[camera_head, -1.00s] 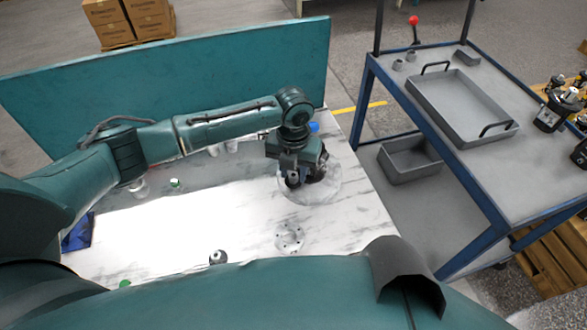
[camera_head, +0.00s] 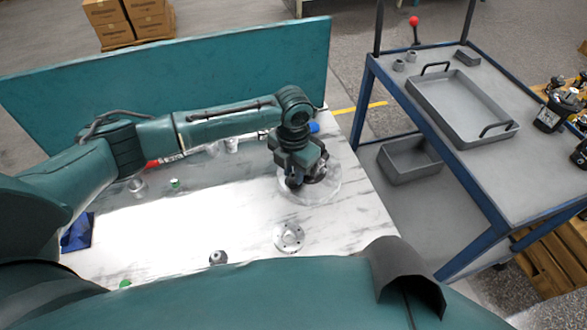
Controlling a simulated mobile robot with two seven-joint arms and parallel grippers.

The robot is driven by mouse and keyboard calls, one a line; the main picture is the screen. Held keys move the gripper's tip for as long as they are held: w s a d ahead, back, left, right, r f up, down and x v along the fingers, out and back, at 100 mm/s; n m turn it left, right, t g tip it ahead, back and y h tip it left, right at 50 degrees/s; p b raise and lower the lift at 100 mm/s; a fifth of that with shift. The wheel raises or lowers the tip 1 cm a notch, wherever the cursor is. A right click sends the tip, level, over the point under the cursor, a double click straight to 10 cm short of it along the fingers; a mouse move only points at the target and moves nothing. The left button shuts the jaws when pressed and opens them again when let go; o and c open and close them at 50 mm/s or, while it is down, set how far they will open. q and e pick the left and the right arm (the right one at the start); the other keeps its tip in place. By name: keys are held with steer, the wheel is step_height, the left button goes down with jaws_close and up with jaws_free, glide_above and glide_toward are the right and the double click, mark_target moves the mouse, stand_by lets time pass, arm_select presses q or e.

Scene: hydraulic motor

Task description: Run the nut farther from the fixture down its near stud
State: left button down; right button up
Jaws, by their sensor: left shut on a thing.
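My left gripper (camera_head: 296,183) points down over the dark assembly (camera_head: 320,172) on a pale round base (camera_head: 322,192) at the right end of the table. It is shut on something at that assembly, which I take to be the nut. The nut, its stud and the fingertips are too small and too covered by the gripper to make out. I cannot tell how far down the stud the nut sits. My right gripper is out of view; only a green link of mine crosses the bottom.
A flat grey flange with holes (camera_head: 289,237) and a small dark round part (camera_head: 218,257) lie on the white table (camera_head: 180,225). A blue item (camera_head: 77,232) lies at the left. A teal panel (camera_head: 180,80) closes the back. A cart with a tray (camera_head: 460,115) stands right.

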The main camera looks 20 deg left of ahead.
arm_select(q)
steer(key=shift+m, duration=0.4)
steer(key=shift+m, duration=1.1)
steer(key=c, duration=1.5)
jaws_free()
steer(key=n, duration=0.3)
steer(key=shift+f+n, duration=0.1)
steer(key=shift+n, duration=0.2)
steer(key=n, duration=0.4)
